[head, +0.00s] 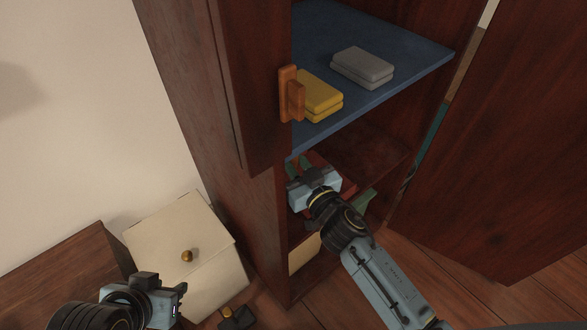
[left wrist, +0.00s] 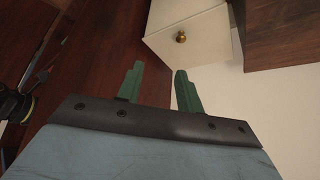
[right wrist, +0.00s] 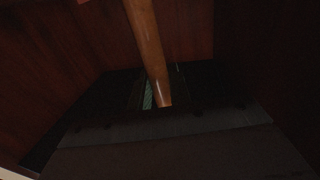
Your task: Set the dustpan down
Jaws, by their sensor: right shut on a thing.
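The brown, wood-like handle (right wrist: 148,45), which I take to be the dustpan's, runs into the jaws of my right gripper in the right wrist view. My right gripper (head: 302,168) is inside the cabinet's lower compartment, below the blue shelf, and is shut on the handle. The dustpan's pan cannot be made out; a reddish patch and a green piece show beside the gripper, but I cannot tell what they belong to. My left gripper (left wrist: 158,84) is open and empty in the left wrist view. Its wrist is low at the left in the head view.
The blue shelf (head: 395,42) holds a yellow sponge-like block (head: 320,96) and a grey one (head: 363,66). The dark wood cabinet's side (head: 215,70) has an orange-brown handle (head: 291,94). A cream box with a brass knob (head: 187,256) stands left. An open door panel (head: 500,150) is at right.

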